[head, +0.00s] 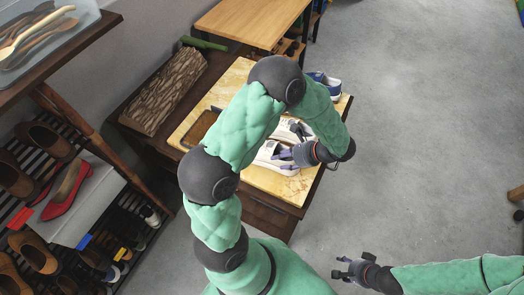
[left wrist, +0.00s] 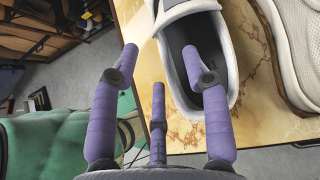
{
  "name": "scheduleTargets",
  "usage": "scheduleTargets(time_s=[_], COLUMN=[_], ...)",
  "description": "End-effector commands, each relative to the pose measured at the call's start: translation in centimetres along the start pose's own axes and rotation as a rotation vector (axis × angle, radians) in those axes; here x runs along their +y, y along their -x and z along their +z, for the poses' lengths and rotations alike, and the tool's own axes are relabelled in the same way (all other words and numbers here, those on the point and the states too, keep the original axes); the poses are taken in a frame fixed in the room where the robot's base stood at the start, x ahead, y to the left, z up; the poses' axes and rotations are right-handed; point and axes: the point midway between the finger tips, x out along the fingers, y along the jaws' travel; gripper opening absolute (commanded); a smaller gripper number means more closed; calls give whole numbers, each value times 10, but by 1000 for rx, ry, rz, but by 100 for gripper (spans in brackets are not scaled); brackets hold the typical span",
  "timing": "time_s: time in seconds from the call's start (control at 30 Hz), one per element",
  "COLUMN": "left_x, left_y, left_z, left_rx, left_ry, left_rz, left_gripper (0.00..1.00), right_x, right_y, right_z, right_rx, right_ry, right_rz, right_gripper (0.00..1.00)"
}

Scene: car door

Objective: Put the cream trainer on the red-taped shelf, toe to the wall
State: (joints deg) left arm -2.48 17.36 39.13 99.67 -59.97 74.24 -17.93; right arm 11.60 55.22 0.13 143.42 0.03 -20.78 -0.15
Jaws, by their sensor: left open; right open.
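Two pale low shoes lie side by side on the yellow marbled tabletop (head: 290,186). The nearer, off-white one (head: 266,161) has a dark insole and shows in the left wrist view (left wrist: 233,60). The other, more cream-beige shoe (head: 289,129) is at the right there (left wrist: 297,40). My left gripper (head: 284,154) is open above the nearer shoe; its fingers (left wrist: 165,60) appear around the opening's edge, contact unclear. Red tape (head: 19,218) marks a shelf level of the rack at left, beside a red pump (head: 68,192). My right gripper (head: 346,271) is open and empty over the floor.
The rack (head: 150,245) also has blue tape (head: 84,241), yellow tape (head: 121,253) and several brown shoes. A log (head: 167,90), a dark-rimmed tray (head: 200,128) and a blue shoe (head: 325,84) are near the pale shoes.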

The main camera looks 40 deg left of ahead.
Motion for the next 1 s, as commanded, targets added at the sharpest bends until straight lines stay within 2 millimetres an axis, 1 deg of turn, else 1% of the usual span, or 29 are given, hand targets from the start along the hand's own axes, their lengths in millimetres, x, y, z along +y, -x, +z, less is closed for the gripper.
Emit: scheduleTargets(time_s=[0.03, 0.1, 0.23, 0.33, 0.5, 0.53, 0.57, 0.6, 0.7, 1.0], left_x=[0, -2, -2, -2, -3, -3, -3, -3, -3, -3], left_y=[-9, -20, -37, -42, -41, -41, -41, -41, -41, -41], left_z=[-3, -4, -3, -3, -2, -2, -2, -2, -2, -2], left_rx=[0, 0, -2, 0, 0, 0, 0, 0, 0, -1], left_ry=[0, 0, -1, -1, -1, -1, -1, -1, -1, -1], left_rz=[3, 3, 3, 1, 0, 0, 0, 0, 0, 0], left_gripper=[47, 47, 47, 47, 47, 44, 36, 24, 0, 0], right_x=[2, 4, 6, 7, 6, 6, 6, 6, 6, 6], right_y=[-6, -11, -17, -18, -17, -17, -17, -17, -17, -17], right_z=[0, 0, 0, 0, 0, 0, 0, 0, -1, 0], right_rx=[0, 0, -1, -1, 0, 0, 0, 0, 0, 0], right_ry=[0, 0, 0, 0, 0, 0, 0, 0, 0, 0], right_rz=[0, 0, 0, 0, 0, 0, 0, 0, 0, 0], right_gripper=[50, 50, 50, 50, 50, 50, 50, 50, 50, 50])
